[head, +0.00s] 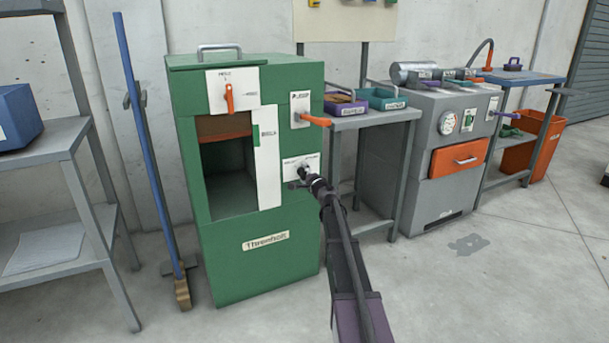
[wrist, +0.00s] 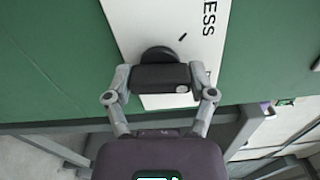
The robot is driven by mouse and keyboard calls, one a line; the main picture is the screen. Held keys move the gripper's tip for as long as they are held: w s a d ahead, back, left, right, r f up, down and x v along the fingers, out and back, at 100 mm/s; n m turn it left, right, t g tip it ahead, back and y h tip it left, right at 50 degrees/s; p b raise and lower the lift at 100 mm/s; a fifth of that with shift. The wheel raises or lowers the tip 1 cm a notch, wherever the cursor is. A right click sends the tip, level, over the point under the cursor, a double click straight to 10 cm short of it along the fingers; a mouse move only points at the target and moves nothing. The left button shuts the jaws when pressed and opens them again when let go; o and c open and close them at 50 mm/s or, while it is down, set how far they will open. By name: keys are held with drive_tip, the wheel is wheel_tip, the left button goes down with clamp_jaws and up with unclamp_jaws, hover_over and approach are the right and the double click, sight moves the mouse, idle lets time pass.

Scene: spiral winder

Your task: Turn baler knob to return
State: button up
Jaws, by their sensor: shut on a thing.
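The green baler (head: 262,275) stands left of centre in the head view. Its black knob (wrist: 158,54) sits on a white plate (wrist: 142,18) in the wrist view, where the letters "ESS" show sideways. A short dark mark is on the plate beside the knob. My gripper (wrist: 160,78) is shut on the knob's black bar, one finger at each end. The bar lies across the picture, with a pale round spot near its right end. In the head view my gripper (head: 304,179) reaches the lower right plate and partly hides the knob; its pointing direction is unclear there.
Above this plate an orange lever (head: 315,120) sticks out from the baler. Another orange handle (head: 229,97) is on the upper left plate. A grey side table (head: 378,116) with trays stands close on the right. Open floor (head: 520,260) lies to the right.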

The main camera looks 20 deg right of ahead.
drive_tip(key=m, duration=0.3)
drive_tip(key=shift+w+m, duration=0.15)
drive_tip(key=shift+m, duration=2.25)
drive_tip(key=o, duration=1.1)
drive_tip(key=shift+c, duration=0.2)
drive_tip(key=shift+s, duration=0.2)
drive_tip(key=s, duration=1.2)
drive_tip(key=shift+d, duration=0.2)
drive_tip(key=shift+w, duration=0.1)
